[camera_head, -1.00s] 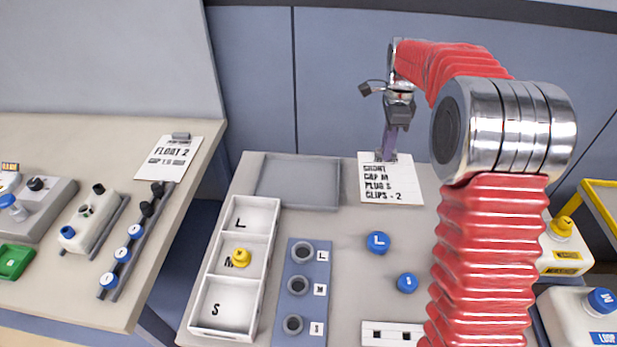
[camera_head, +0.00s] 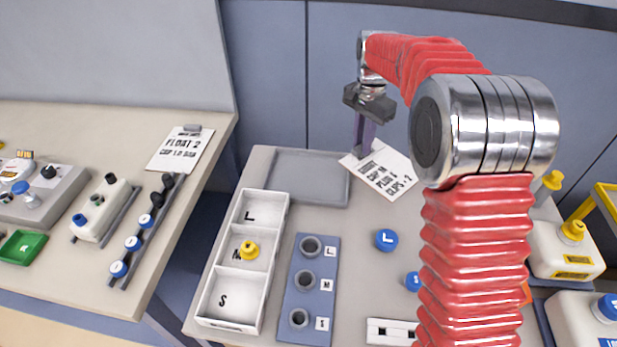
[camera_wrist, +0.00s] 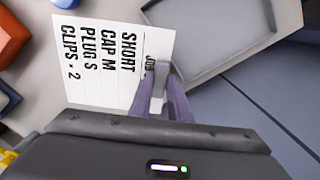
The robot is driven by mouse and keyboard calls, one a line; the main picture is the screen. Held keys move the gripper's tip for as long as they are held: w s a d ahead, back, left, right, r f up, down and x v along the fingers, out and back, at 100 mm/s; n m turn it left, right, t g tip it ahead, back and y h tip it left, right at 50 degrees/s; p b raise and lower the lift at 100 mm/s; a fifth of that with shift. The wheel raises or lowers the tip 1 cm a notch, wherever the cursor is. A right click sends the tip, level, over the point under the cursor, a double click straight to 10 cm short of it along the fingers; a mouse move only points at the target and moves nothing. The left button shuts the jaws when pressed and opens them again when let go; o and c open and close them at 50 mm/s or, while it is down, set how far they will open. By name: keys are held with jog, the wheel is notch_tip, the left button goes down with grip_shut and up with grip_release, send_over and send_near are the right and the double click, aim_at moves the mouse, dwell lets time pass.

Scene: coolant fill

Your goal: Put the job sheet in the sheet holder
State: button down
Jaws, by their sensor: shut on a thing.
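The job sheet (camera_head: 385,172) is a white sheet with black print reading SHORT, CAP M, PLUG S, CLIPS × 2. It lies turned askew in the head view, and its print shows large in the wrist view (camera_wrist: 112,60). My gripper (camera_head: 361,150) points down and is shut on the sheet's upper edge, by a small grey tab (camera_wrist: 160,72). A shallow grey rimmed tray (camera_head: 308,178), perhaps the sheet holder, sits just left of the sheet; in the wrist view the tray (camera_wrist: 215,35) is right of the fingers. I cannot tell the sheet's height above the table.
A white three-part bin (camera_head: 243,262) and a blue socket block (camera_head: 310,290) stand in front of the tray. A blue L cap (camera_head: 387,240) is on the table near the sheet. Another sheet, FLOAT 2 (camera_head: 180,150), lies on the left bench across a gap.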

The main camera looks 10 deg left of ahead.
jog(key=n, duration=0.1)
jog(key=a+n, duration=0.1)
jog(key=n, duration=0.1)
jog(key=a+n, duration=0.1)
jog(key=n, duration=0.1)
jog(key=shift+s, duration=0.2)
jog(key=a+m, duration=0.1)
jog(key=m, duration=1)
jog(key=s+a+m, duration=0.1)
jog(key=a+m, duration=0.1)
jog(key=m, duration=0.9)
jog(key=a+m, duration=0.1)
jog(key=m, duration=0.9)
jog(key=shift+s+a+r+m, duration=0.2)
jog(key=shift+m, duration=0.2)
dwell(0.6)
dwell(0.4)
jog(key=shift+f, duration=2.5)
